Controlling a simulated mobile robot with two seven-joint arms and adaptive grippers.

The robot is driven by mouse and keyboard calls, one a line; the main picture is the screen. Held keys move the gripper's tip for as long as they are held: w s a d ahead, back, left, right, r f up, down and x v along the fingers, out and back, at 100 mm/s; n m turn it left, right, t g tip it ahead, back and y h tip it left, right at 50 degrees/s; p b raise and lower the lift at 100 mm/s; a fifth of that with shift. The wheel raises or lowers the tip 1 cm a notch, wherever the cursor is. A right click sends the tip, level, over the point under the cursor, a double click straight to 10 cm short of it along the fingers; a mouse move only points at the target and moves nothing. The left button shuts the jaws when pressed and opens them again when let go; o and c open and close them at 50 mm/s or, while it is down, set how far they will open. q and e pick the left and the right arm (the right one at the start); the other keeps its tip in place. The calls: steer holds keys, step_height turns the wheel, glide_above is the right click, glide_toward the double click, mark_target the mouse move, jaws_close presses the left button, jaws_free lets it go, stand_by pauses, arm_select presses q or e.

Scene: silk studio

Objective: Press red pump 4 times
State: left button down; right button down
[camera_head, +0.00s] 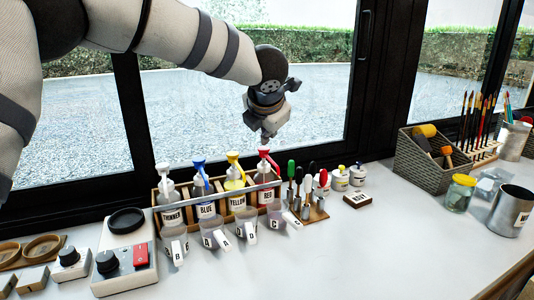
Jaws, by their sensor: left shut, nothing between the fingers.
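The red pump (264,152) tops a bottle labelled RED at the right end of a wooden rack (160,221). The rack also holds the yellow pump (234,160), the blue pump (200,168) and the white pump (163,170), each on a labelled bottle. My left gripper (266,138) points down right above the red pump, shut and empty. Its tips are at or very close to the pump head; I cannot tell whether they touch. My right gripper is not in view.
Labelled clear cups (215,240) stand in front of the rack. Colored-handled tools (291,172) stand just right of the red bottle. A device with a red switch (141,256) sits at left, a wicker basket (422,174) at right. The front middle table is clear.

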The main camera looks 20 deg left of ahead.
mark_target(267, 149)
arm_select(q)
steer(key=shift+r, duration=0.4)
step_height(267, 149, up, 6)
stand_by(0.4)
stand_by(0.6)
